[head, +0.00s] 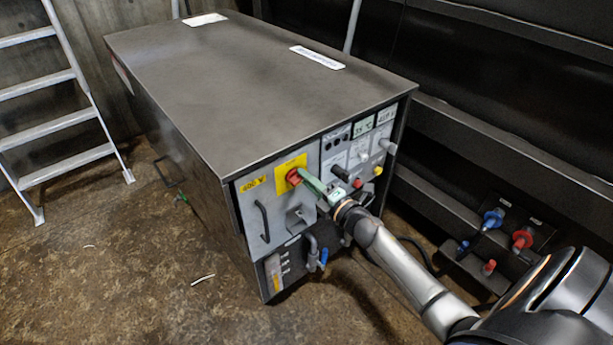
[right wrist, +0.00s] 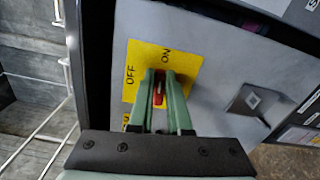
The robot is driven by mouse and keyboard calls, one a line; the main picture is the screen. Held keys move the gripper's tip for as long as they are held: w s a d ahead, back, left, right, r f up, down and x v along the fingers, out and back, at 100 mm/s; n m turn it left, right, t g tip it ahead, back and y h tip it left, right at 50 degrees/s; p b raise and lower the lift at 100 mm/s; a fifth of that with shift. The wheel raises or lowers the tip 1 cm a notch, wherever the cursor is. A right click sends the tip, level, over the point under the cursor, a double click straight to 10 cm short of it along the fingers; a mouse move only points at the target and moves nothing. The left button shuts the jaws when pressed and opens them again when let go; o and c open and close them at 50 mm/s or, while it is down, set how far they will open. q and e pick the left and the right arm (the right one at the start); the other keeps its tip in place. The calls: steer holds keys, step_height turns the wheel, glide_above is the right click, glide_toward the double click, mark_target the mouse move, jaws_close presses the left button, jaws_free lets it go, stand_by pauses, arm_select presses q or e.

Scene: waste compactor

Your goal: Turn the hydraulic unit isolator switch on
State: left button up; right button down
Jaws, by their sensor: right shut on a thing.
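The hydraulic unit (head: 262,85) is a grey metal cabinet with a control panel on its front. The isolator switch is a red rotary handle (head: 293,177) on a yellow plate (head: 291,163) at the panel's upper part. In the right wrist view the yellow plate (right wrist: 188,64) reads OFF and ON, and the red handle (right wrist: 158,96) sits between my green fingers. My right gripper (head: 303,178) is shut on the red handle, and the fingers hide part of it. The handle's exact setting is hard to tell. My left gripper is not in view.
Black and yellow knobs (head: 378,170) and a blue valve lever (head: 324,257) are nearby. Blue and red couplings (head: 522,239) stand at the right. A ladder (head: 62,125) stands at the left; the floor in front is mostly open.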

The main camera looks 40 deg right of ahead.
steer(key=shift+f+m, duration=0.1)
steer(key=shift+m, duration=0.7)
steer(key=c, duration=0.9)
jaws_free()
steer(key=shift+o, duration=0.2)
steer(key=s+p, duration=0.1)
steer(key=s, duration=1.1)
steer(key=shift+s+d, duration=0.25)
steer(key=shift+d, duration=0.2)
